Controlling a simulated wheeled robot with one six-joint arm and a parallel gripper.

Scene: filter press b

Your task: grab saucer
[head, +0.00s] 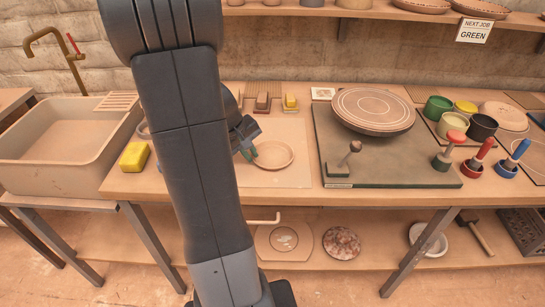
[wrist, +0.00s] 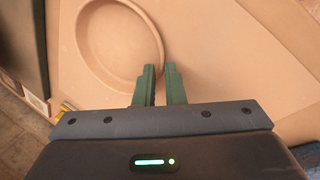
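The saucer is a round, shallow, pinkish clay dish (head: 273,155) lying on a pale board on the workbench. In the wrist view the saucer (wrist: 118,42) fills the upper left, its right rim running down to my fingertips. My gripper (head: 250,153) is at the saucer's left edge in the head view, partly hidden by my arm. In the wrist view my gripper's green fingers (wrist: 159,68) stand close together with a narrow gap, at the rim. I cannot tell whether they press on the rim.
A yellow sponge (head: 134,156) and the sink (head: 62,140) are to the left. Small blocks (head: 263,102) stand behind the saucer. A dark green board (head: 390,160) with a large round plate (head: 372,110) is to the right. Bare pale board surrounds the saucer's front and right.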

